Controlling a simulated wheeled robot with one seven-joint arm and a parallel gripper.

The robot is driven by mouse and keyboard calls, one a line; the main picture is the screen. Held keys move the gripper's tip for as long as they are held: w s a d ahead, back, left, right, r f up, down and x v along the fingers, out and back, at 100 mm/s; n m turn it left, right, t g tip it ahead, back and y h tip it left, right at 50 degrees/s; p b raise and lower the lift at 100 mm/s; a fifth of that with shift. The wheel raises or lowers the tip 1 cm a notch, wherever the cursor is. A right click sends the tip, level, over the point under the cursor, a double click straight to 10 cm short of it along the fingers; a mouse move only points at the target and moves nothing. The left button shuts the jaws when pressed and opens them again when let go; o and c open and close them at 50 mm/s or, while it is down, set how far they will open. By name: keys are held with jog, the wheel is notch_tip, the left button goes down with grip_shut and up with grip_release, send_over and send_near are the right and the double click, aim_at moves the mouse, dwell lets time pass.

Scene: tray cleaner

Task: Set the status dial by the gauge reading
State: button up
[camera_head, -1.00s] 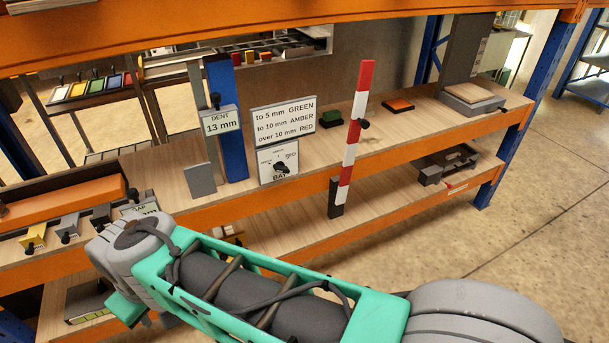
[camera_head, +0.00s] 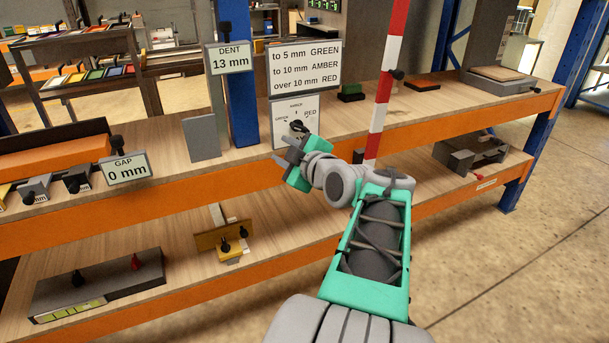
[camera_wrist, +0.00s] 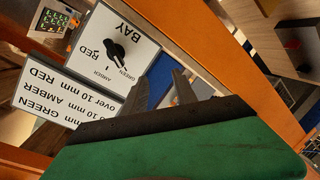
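The status dial is a white plate (camera_head: 284,110) with a black knob (camera_head: 298,127) and marks GREEN, AMBER and RED, on the upper shelf's front edge. In the wrist view the plate, upside down and marked BAY, shows with its knob (camera_wrist: 115,51); the knob's narrow end seems to point near GREEN. The gauge sign (camera_head: 231,59) reads DENT 13 mm. The rule card (camera_head: 305,67) says to 5 mm GREEN, to 10 mm AMBER, over 10 mm RED. My gripper (camera_head: 285,150) is just below and in front of the dial. Its fingers (camera_wrist: 165,88) are apart and empty.
A red-and-white pole (camera_head: 391,68) stands close right of my gripper. A blue post (camera_head: 242,105) and a grey plate (camera_head: 202,137) stand left of the dial. Another sign (camera_head: 127,168) reads GAP 0 mm. The orange shelf edge (camera_head: 220,190) runs below the dial.

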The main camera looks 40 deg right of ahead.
aim_at(302, 130)
jog(key=s+d+n+t+h+b, duration=0.1)
jog(key=s+d+t+h+b, duration=0.1)
jog(key=s+d, duration=0.35)
jog(key=x, duration=0.6)
jog(key=r+x, duration=0.1)
jog(key=x, duration=0.2)
jog(key=shift+w+d, duration=0.15)
jog(key=shift+d, duration=0.3)
jog(key=shift+c, duration=0.3)
grip_shut()
